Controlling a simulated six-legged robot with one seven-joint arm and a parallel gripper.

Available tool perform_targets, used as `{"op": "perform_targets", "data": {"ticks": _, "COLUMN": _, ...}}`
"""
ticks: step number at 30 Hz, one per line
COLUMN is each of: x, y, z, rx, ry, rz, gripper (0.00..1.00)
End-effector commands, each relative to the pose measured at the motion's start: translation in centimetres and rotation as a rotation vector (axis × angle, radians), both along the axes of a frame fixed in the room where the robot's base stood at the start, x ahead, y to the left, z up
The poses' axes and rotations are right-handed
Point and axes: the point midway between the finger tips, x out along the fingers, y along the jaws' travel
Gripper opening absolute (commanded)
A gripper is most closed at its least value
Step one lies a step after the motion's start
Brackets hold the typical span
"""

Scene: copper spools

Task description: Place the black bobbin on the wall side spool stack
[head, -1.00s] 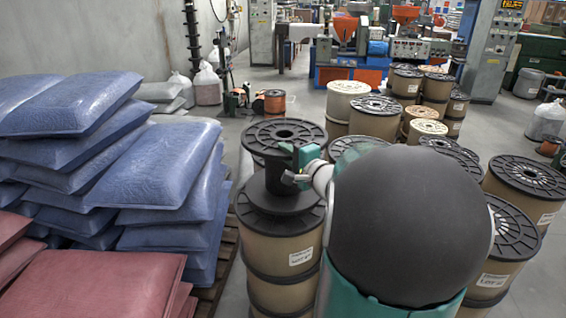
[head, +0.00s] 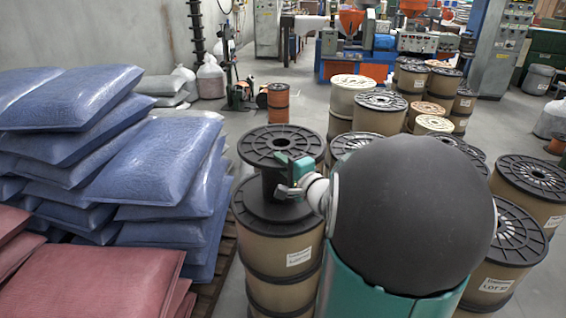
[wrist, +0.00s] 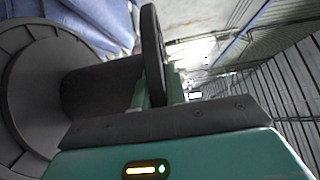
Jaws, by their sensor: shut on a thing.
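The black bobbin (head: 270,143) is upright over the nearest left spool stack (head: 280,255), which stands beside the blue sacks. Its wide top flange and dark core show; I cannot tell its lower flange from the stack's black top, or whether it rests fully there. My gripper (head: 290,172) is shut on the front rim of the upper flange. In the wrist view, the flange (wrist: 152,45) stands edge-on between the teal fingers (wrist: 158,92), with the dark core (wrist: 100,85) and a broad grey disc to the left. My arm hides part of the stack's right side.
Blue sacks (head: 165,165) and red sacks (head: 110,275) are piled at left, close to the stack. Several more spools (head: 530,180) stand at right and behind. A small orange spool (head: 278,103) is on the floor. Open floor lies behind the stack.

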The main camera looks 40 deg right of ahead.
Motion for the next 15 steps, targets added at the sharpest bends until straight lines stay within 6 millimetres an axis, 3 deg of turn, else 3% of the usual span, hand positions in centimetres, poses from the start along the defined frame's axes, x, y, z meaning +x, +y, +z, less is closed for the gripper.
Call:
{"op": "perform_targets", "data": {"ticks": 5, "x": 0.02, "y": 0.10, "z": -0.02, "rx": -0.002, "ry": -0.004, "rz": -0.001, "gripper": 0.00}}
{"op": "perform_targets", "data": {"ticks": 6, "x": -0.01, "y": 0.12, "z": -0.24, "rx": 0.000, "ry": 0.000, "rz": -0.001, "gripper": 0.15}}
{"op": "perform_targets", "data": {"ticks": 9, "x": 0.01, "y": 0.13, "z": -0.20, "rx": -0.001, "ry": 0.000, "rz": -0.001, "gripper": 0.35}}
{"op": "perform_targets", "data": {"ticks": 15, "x": 0.05, "y": 0.04, "z": -0.19, "rx": -0.001, "ry": 0.000, "rz": -0.001, "gripper": 0.35}}
